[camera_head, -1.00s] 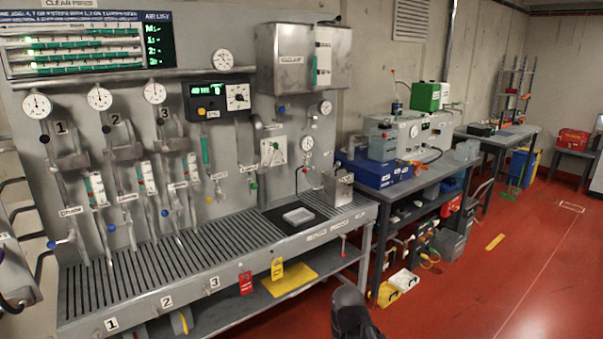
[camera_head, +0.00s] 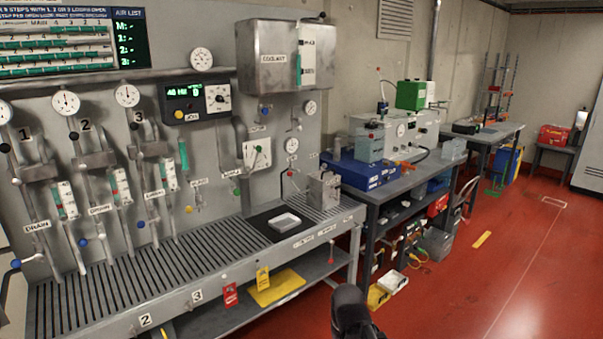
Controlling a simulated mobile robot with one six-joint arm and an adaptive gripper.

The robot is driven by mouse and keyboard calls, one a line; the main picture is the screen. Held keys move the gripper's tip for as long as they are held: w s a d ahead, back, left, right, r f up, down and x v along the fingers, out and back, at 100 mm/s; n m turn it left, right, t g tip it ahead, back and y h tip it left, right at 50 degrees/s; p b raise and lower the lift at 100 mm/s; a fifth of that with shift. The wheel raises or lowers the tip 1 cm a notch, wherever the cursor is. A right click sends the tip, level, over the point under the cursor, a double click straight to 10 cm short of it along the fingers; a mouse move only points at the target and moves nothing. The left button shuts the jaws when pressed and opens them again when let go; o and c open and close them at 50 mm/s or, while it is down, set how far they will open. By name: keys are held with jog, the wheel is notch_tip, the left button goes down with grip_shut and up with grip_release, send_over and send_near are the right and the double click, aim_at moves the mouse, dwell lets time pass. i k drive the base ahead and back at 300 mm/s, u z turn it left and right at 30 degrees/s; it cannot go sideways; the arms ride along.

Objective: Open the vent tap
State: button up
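A wall panel (camera_head: 215,120) with gauges, pipes and small taps fills the left half of the view. I cannot tell for sure which tap is the vent tap, because most small labels are unreadable. A green knob (camera_head: 237,190) and a yellow knob (camera_head: 188,210) sit low on the panel, right of the numbered lines. Blue-handled taps (camera_head: 16,263) sit at the lower left beside labels reading DRAIN. A dark, rounded end, seemingly my gripper (camera_head: 350,308), shows at the bottom centre, well apart from the panel. Its fingers cannot be made out.
A slatted metal bench (camera_head: 130,270) runs under the panel, with a white tray (camera_head: 285,221) on it. A grey workbench (camera_head: 400,187) with a blue case (camera_head: 355,172) stands to the right. Red floor (camera_head: 500,280) is clear at the right.

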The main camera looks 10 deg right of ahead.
aim_at(289, 175)
jog(key=i, duration=0.75)
jog(key=u, duration=0.1)
jog(key=k, duration=0.65)
jog(key=u, duration=0.5)
jog(key=i, duration=1.05)
jog(key=z, duration=0.05)
